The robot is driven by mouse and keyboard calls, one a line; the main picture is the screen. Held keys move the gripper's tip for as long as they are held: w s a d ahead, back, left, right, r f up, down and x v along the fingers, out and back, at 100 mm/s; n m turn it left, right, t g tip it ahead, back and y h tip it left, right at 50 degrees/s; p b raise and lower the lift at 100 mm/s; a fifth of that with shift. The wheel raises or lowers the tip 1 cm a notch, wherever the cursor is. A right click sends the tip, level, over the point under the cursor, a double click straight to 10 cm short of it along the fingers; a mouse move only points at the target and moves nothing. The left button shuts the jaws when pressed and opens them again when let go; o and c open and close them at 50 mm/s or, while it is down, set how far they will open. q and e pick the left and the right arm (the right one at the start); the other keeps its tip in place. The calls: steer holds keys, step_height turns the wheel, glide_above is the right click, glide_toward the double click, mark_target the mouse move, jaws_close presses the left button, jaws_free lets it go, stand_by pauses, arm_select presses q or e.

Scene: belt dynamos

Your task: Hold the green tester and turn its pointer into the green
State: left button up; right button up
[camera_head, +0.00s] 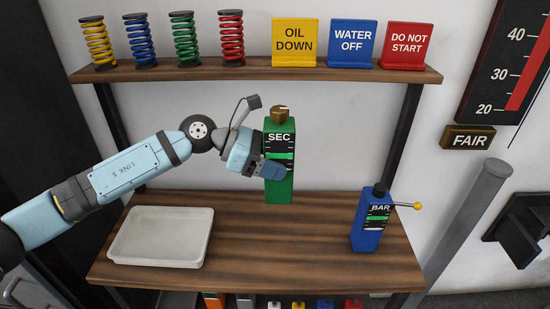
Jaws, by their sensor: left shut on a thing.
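The green tester (281,188) is an upright green box marked SEC, with a brass knob (279,115) on top. Its dark face has a green band and pale marks; the pointer is too small to make out. My left gripper (272,171) comes from the left and is shut on the tester's body, its fingers covering part of the lower face. The tester's foot shows against the back of the wooden bench; I cannot tell whether it touches. My right gripper is not in view.
A blue tester (366,236) marked BAR, with a yellow-tipped lever, stands at the bench's right. An empty white tray (160,237) lies at the left. The upper shelf (255,74) holds coloured springs and three signs. The middle front of the bench (280,255) is clear.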

mark_target(275, 193)
arm_select(q)
steer(key=shift+f+b, duration=0.55)
steer(key=shift+f, duration=0.35)
step_height(275, 193, down, 4)
steer(key=b, duration=0.3)
steer(key=shift+r, duration=0.1)
step_height(275, 193, down, 4)
steer(key=b, duration=0.2)
steer(key=shift+r+b, duration=0.1)
steer(key=shift+b, duration=0.25)
step_height(275, 193, down, 8)
steer(key=b, duration=0.5)
steer(key=shift+r, duration=0.2)
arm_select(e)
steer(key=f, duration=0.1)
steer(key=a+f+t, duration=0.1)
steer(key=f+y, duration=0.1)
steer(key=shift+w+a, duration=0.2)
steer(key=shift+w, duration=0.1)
arm_select(q)
steer(key=shift+f+b, duration=0.45)
steer(key=shift+b, duration=0.25)
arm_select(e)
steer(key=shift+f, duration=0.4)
